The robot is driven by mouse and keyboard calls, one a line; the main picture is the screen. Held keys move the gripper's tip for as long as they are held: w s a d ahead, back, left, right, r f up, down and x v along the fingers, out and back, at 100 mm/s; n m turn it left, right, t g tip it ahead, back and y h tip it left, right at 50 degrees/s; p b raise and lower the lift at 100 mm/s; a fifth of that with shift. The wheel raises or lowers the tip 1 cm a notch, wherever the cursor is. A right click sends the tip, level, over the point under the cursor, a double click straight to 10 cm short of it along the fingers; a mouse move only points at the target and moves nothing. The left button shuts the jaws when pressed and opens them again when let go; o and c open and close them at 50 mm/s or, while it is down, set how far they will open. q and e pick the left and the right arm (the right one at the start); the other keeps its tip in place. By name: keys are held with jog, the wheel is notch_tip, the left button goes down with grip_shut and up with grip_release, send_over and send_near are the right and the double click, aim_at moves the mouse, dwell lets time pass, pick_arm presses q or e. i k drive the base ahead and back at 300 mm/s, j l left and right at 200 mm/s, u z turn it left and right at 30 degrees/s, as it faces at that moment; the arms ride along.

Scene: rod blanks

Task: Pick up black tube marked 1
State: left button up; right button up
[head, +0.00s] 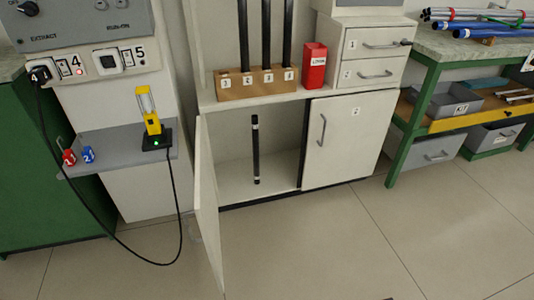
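A black tube (256,150) with white bands near its ends stands nearly upright inside the open lower cabinet (235,185); I cannot read a number on it. A wooden rack (257,92) on the counter above has several numbered labels on its front, too small to read surely. Three more black tubes (244,35) stand in the rack, their tops cut off by the picture's edge. No tube shows above the rack's leftmost label. Neither gripper is in view.
The left cabinet door (207,200) is swung open toward me; the right door (335,140) is shut. A red box (314,66) stands beside the rack. A black cable (180,215) hangs to the floor at left. The floor (310,245) in front is clear.

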aim_at(255, 118)
jog(key=i+l, duration=0.1)
jog(key=l, duration=0.45)
jog(key=i+l+u, duration=0.1)
jog(key=l, duration=0.45)
jog(key=i+l+u, duration=0.15)
jog(key=i+l, duration=0.7)
jog(key=l, duration=0.1)
